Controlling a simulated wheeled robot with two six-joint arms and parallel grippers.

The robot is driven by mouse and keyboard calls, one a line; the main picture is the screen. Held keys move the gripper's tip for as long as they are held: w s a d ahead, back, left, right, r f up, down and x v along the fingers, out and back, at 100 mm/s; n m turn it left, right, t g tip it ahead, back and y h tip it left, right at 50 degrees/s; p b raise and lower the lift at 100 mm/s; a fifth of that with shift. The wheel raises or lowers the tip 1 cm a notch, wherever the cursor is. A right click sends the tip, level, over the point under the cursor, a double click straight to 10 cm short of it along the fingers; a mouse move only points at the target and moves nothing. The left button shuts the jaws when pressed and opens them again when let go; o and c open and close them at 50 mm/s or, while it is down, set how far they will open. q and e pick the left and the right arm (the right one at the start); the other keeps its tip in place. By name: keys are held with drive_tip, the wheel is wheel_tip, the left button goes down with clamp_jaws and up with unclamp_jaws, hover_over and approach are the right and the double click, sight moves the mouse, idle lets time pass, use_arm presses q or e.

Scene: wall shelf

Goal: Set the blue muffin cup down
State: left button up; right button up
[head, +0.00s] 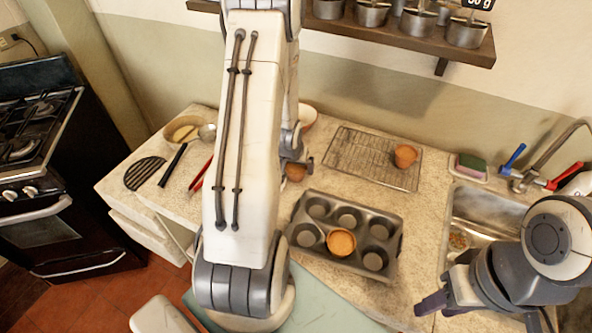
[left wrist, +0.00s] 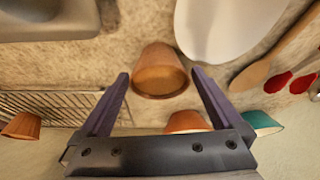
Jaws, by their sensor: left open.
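No clearly blue muffin cup shows in either view. A teal rounded object (left wrist: 262,123) shows partly behind my left gripper in the left wrist view; I cannot tell what it is. My left gripper (left wrist: 158,76) is open, with an orange-brown cup (left wrist: 160,72) on the counter seen between and beyond its fingers. Nothing is visibly gripped. That cup seems to show beside my left arm in the head view (head: 296,172). A second orange-brown cup (left wrist: 187,122) is partly hidden by the gripper. My right gripper (head: 488,318) is open at the lower right.
A dark muffin tin (head: 392,222) holds one orange-brown cup (head: 341,242). A wire rack (head: 350,150) bears another cup (head: 404,155). The sink (head: 490,212) is right; a stove (head: 45,150) is left. A shelf (head: 400,38) with metal pots hangs above.

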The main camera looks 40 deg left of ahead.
use_arm(q)
drive_tip(key=shift+w+f, duration=0.15)
drive_tip(key=shift+f, duration=0.25)
drive_tip(key=c, duration=1.3)
drive_tip(key=shift+o, duration=0.2)
drive_tip(key=shift+r, duration=0.1)
drive_tip(key=shift+r, duration=0.1)
